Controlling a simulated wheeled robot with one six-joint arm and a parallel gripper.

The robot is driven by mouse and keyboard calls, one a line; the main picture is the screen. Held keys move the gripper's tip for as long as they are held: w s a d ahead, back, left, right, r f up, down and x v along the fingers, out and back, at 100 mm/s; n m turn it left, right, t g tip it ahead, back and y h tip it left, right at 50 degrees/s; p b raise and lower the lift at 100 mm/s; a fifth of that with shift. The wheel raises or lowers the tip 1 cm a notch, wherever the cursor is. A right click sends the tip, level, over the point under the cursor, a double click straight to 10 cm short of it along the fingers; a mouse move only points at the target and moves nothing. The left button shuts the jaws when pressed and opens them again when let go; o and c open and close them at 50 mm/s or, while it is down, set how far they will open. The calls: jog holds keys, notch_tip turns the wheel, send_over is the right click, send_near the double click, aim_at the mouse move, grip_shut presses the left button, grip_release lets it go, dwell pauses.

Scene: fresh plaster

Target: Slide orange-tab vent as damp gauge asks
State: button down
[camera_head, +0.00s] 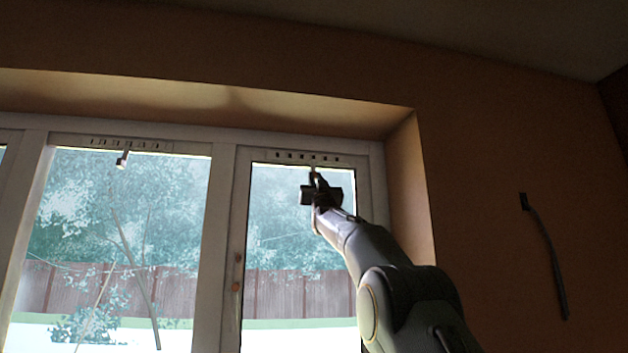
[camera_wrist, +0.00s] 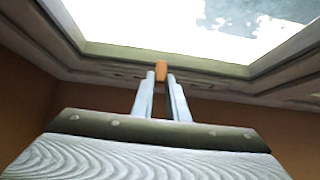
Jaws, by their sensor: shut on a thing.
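The orange tab (camera_wrist: 161,70) shows in the wrist view as a small upright block under the window frame. My gripper (camera_wrist: 161,82) is shut on it, one finger on each side. In the head view, my gripper (camera_head: 314,174) reaches up to the slotted vent (camera_head: 307,158) at the top of the right window, and hides the tab there. This vent shows a row of dark slots. In the wrist view its slots are too small to read. I cannot make out a damp gauge in either view.
A second vent (camera_head: 128,143) sits atop the left window, with a small tab (camera_head: 122,159) hanging below it. The right window has a handle (camera_head: 237,272) on its left side. A dark strap (camera_head: 547,255) hangs on the right wall, clear of my arm.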

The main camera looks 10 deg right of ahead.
jog(key=shift+d, duration=0.45)
jog(key=c, duration=2.1)
grip_release()
jog(key=o, duration=0.4)
jog(key=shift+d, duration=0.3)
jog(key=shift+a, duration=0.2)
jog(key=shift+f, duration=0.1)
jog(key=b+v, duration=0.7)
jog(key=b, duration=0.1)
jog(key=shift+s+f, duration=0.2)
jog(key=shift+s, duration=0.1)
